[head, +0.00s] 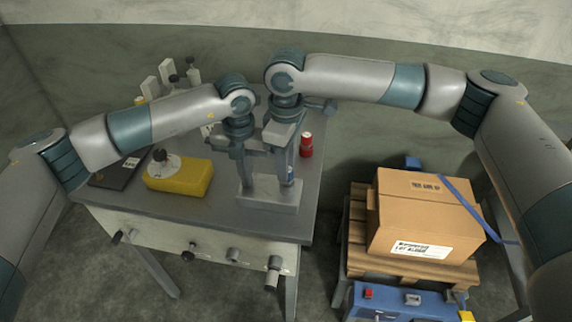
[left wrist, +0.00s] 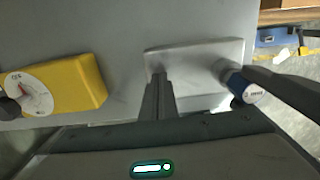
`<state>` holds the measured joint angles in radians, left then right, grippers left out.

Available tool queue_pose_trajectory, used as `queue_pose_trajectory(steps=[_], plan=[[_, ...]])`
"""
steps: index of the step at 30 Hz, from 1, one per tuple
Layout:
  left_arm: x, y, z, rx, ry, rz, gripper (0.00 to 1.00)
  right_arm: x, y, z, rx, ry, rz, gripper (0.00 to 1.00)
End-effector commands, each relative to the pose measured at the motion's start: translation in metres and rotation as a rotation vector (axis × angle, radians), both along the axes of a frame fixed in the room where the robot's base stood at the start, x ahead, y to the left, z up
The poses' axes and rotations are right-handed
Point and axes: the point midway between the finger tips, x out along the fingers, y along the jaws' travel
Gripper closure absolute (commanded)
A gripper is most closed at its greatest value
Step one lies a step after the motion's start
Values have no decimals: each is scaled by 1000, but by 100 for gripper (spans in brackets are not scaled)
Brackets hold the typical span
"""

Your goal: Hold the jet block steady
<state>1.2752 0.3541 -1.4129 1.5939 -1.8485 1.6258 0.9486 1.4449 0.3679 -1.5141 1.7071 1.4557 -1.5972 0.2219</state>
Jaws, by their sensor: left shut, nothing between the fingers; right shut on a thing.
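The jet block, a pale grey block (head: 262,199), sits on the bench near its front right corner. It also shows in the left wrist view (left wrist: 200,58). My left gripper (head: 242,178) points down at the block's left part, its fingers together and empty (left wrist: 158,90). I cannot tell whether its tips touch the block. My right gripper (head: 287,172) is over the block's right part, shut on a small blue cylinder with a white label (head: 291,174). The cylinder shows better in the left wrist view (left wrist: 243,88). The fingers hide part of the block.
A yellow box (head: 185,178) with a round dial stands left on the grey bench (head: 220,215). A red container (head: 306,146) stands behind the block. Knobs stick out of the bench front. Right of the bench, a cardboard carton (head: 415,220) sits on a wooden pallet, with a blue case (head: 400,302) in front.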

Motion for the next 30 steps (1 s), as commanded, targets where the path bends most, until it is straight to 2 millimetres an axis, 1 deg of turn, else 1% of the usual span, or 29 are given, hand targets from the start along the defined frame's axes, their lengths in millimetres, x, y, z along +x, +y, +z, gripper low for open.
queue_pose_trajectory(steps=[1, 19, 30], plan=[[-5, 0, -8, 5, 13, -3, 100, 0, 0, 0, 0, 0, 0, 99], [-5, 0, -8, 5, 13, -3, 100, 0, 0, 2, 0, 0, 0, 99], [-5, 0, -8, 5, 13, -3, 100, 0, 0, 13, 1, 0, 0, 99]])
